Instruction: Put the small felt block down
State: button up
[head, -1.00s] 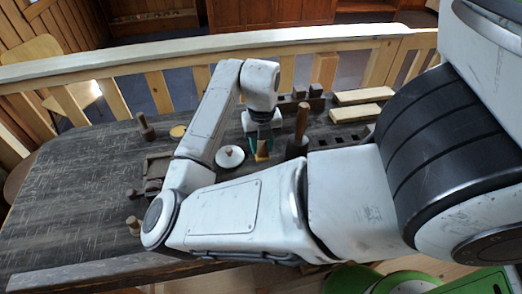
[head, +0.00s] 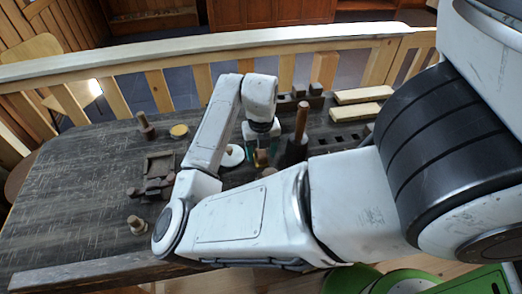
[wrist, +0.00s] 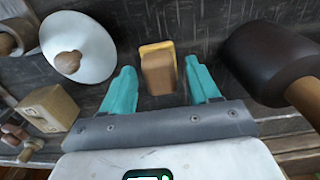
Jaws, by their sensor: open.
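The small felt block (wrist: 158,72), brown with a yellow layer along its edge, stands on the dark bench top in the wrist view. My gripper (wrist: 161,66) is open, with one teal finger on each side of the block and a visible gap to both. In the head view my gripper (head: 260,150) is low over the bench, and the block (head: 262,158) shows only in part between the fingers.
A white disc with a wooden knob (wrist: 77,48) stands close left of my gripper. A dark cylinder with a wooden handle (wrist: 270,62) stands close right. A pale wooden block (wrist: 47,108) lies at lower left. Open bench (head: 70,190) extends left.

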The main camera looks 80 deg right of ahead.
aim_at(262, 152)
jog(key=shift+r, duration=0.1)
notch_tip(262, 152, up, 12)
dwell(0.5)
jog(key=shift+s, duration=0.1)
dwell(0.5)
